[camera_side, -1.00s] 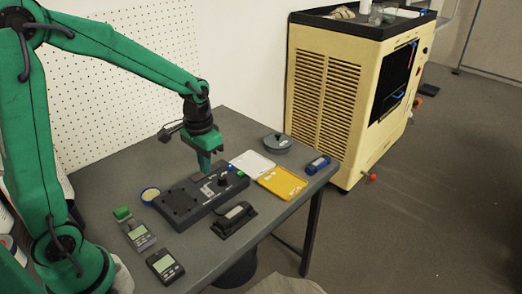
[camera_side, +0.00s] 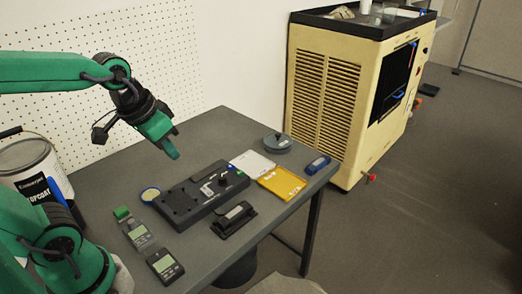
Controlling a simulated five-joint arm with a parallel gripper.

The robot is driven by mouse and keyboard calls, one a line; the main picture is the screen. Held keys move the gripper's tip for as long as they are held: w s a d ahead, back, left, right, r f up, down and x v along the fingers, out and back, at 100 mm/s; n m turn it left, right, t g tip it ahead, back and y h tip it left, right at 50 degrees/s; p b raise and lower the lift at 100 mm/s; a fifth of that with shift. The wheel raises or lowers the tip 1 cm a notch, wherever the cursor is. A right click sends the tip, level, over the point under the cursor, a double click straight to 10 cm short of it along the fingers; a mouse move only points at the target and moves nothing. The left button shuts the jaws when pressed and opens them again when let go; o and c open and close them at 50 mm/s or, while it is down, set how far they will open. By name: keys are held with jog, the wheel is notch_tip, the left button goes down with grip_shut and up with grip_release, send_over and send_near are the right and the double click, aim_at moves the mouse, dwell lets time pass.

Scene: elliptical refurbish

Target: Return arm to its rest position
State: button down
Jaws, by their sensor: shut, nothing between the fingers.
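My green arm reaches in from the left. My gripper (camera_side: 173,152) is raised above the table, left of and above the dark device (camera_side: 180,203), and tilted down to the right. Its fingers are together with nothing between them. It touches nothing on the table (camera_side: 232,124). The dark long device lies flat near the table's middle, with a black knob (camera_side: 222,181) on its right end.
Two small meters (camera_side: 165,265) lie at the front left. A black holder (camera_side: 235,220), yellow tray (camera_side: 282,183), white tray (camera_side: 252,163), blue item (camera_side: 317,165) and grey round lid (camera_side: 277,143) lie right. A paint can (camera_side: 35,172) stands left. A beige cabinet (camera_side: 325,90) stands behind.

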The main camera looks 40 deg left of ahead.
jog(key=shift+s+d+r+t, duration=0.1)
jog(key=shift+s+r+t, duration=0.15)
jog(key=shift+s, duration=0.35)
jog(key=shift+s+d+r+t, duration=0.1)
jog(key=shift+s+r+t, duration=0.1)
jog(key=shift+s, duration=0.35)
jog(key=shift+s+d+r+t, duration=0.1)
jog(key=shift+s+r+t, duration=0.15)
jog(key=shift+s, duration=0.35)
